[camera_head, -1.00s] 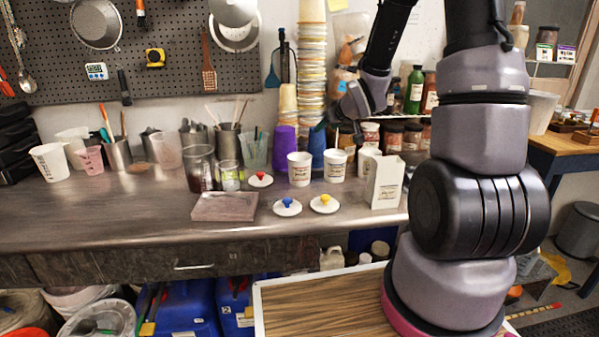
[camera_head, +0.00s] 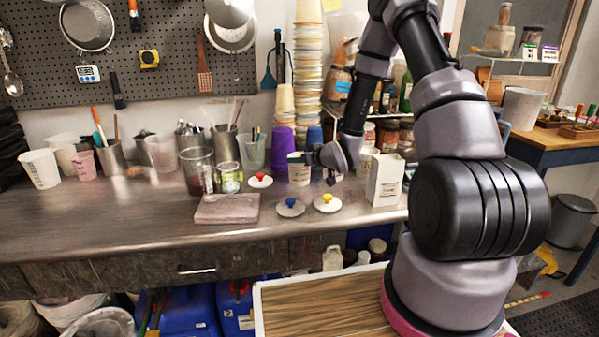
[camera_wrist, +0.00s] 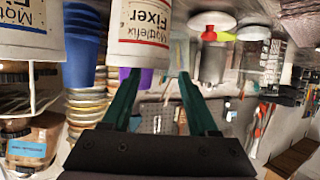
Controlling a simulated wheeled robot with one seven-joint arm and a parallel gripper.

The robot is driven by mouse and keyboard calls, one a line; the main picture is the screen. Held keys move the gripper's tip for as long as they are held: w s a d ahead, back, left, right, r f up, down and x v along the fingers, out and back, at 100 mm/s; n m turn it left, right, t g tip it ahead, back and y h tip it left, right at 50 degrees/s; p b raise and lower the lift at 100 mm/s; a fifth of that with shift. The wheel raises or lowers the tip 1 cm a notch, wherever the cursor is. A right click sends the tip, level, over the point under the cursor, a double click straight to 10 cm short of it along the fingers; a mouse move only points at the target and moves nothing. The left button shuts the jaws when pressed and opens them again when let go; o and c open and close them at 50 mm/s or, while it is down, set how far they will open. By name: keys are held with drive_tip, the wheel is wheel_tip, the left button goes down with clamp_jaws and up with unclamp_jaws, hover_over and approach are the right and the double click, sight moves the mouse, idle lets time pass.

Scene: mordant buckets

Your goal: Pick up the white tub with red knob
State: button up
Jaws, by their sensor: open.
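A small white round piece with a red knob (camera_head: 260,180) sits on the steel bench, left of the white labelled tubs. In the wrist view, a red knob on a white disc (camera_wrist: 210,33) shows at the upper right, in an upside-down picture. A white tub with red lettering (camera_wrist: 142,28) stands just beyond my fingertips; in the head view a white tub (camera_head: 298,174) is partly behind my gripper. My gripper (camera_wrist: 158,75) is open, with two dark green fingers apart and nothing held. In the head view my gripper (camera_head: 314,157) is low over the bench near that tub.
White pieces with a blue knob (camera_head: 291,207) and yellow knob (camera_head: 327,202) sit in front. A white carton (camera_head: 385,180) stands right. A grey-pink slab (camera_head: 227,209) lies left. Cup stacks (camera_head: 308,60) rise behind. Another white tub (camera_wrist: 38,32) is at left in the wrist view.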

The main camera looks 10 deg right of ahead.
sight(292, 176)
drive_tip(key=x, duration=0.5)
drive_tip(key=shift+s+a+f, duration=0.1)
clamp_jaws()
idle(1.2)
